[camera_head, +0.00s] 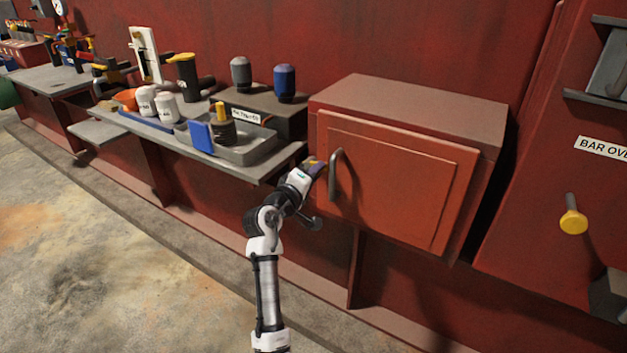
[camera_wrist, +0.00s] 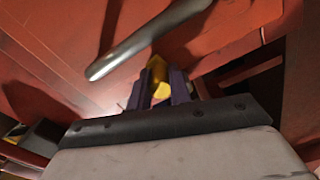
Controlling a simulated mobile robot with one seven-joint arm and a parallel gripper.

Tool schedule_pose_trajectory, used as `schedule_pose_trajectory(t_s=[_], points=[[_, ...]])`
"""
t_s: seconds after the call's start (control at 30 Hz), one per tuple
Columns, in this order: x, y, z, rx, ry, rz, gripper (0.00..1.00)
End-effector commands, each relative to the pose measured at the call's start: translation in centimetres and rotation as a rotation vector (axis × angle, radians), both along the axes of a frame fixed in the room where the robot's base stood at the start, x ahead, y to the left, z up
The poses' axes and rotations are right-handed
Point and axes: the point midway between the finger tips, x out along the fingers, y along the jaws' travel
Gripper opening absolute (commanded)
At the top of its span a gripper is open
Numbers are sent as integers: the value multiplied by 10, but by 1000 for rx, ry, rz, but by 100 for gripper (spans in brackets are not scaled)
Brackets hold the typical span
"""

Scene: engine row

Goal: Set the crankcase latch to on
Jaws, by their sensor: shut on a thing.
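The red box (camera_head: 400,110) has a door (camera_head: 395,185) on its front with a curved metal handle (camera_head: 336,175) near its left edge. My gripper (camera_head: 314,167) is at the door's left edge, just left of the handle. In the wrist view my gripper (camera_wrist: 160,88) has its two dark fingers closed on a small yellow part (camera_wrist: 157,75), which looks like the latch. The handle (camera_wrist: 145,42) passes just beyond the fingertips there. The fingers hide much of the yellow part, so I cannot tell its setting.
A yellow knob (camera_head: 573,221) sticks out of the red panel at right. The floor (camera_head: 110,270) at left is clear.

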Motion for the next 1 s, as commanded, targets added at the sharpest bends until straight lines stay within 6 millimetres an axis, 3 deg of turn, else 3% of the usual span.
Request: schedule_pose_trajectory(t_s=[0.03,0.4,1.0], points=[[0,-1,-7,29,-22,-1,0],[-1,-1,-12,182,-133,-1,0],[-1,-1,-13,218,-157,0,0]])
